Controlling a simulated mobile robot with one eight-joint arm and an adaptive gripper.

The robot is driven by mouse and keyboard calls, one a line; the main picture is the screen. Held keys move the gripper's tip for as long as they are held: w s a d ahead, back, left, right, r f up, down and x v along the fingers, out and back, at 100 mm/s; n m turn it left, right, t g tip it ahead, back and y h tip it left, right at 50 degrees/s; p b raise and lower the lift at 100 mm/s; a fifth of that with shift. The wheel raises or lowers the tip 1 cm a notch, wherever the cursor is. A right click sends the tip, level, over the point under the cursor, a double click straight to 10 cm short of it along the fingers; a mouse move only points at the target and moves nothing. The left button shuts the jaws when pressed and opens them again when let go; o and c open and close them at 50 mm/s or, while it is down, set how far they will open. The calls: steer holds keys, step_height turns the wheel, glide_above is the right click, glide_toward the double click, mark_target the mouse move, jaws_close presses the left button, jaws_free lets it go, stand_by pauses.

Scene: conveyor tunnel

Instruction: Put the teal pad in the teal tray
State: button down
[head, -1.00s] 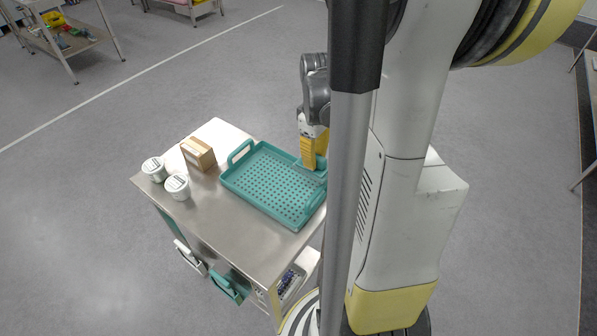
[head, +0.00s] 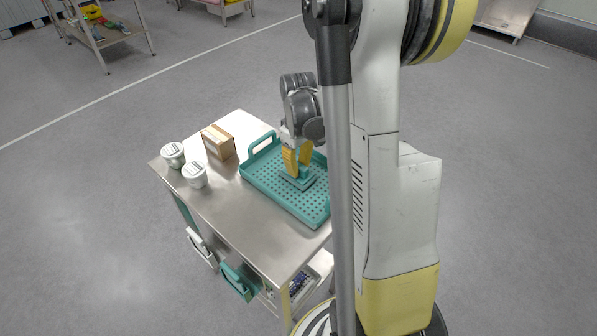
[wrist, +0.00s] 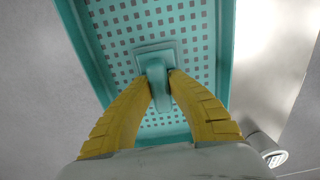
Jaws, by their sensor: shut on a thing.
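The teal tray (head: 262,190) lies on a metal cart top, with a perforated floor, raised walls and end handles. My gripper (head: 296,172) points down over the tray, its yellow fingers shut on the teal pad (head: 304,184). In the wrist view the pad (wrist: 145,49) has a flat square base and an upright grip, and the gripper (wrist: 161,86) pinches that grip. The pad is within the tray walls (wrist: 84,52), over the perforated floor. I cannot tell whether its base touches the floor. My own column hides the tray's right end in the head view.
A cardboard box (head: 219,143) and two white lidded tubs (head: 173,155) (head: 195,175) stand on the cart top (head: 240,225) left of the tray. Teal and white handled items hang on the cart's side. A shelf rack (head: 105,35) stands far left. The grey floor around is open.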

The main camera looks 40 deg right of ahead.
mark_target(298, 164)
steer(key=shift+f, duration=0.2)
steer(key=c, duration=1.4)
jaws_free()
steer(key=shift+f, duration=0.15)
step_height(298, 164, up, 12)
steer(key=p, duration=0.5)
steer(key=s+a+r+t, duration=0.3)
steer(key=s+a+r, duration=0.1)
steer(key=a, duration=0.7)
steer(key=s+a+r+m+t, duration=0.1)
steer(key=s+a+r+t, duration=0.3)
steer(key=a, duration=0.7)
steer(key=shift+s+r+m, duration=0.3)
steer(key=shift+s+r, duration=0.4)
steer(key=shift+s, duration=0.2)
steer(key=shift+a, duration=0.1)
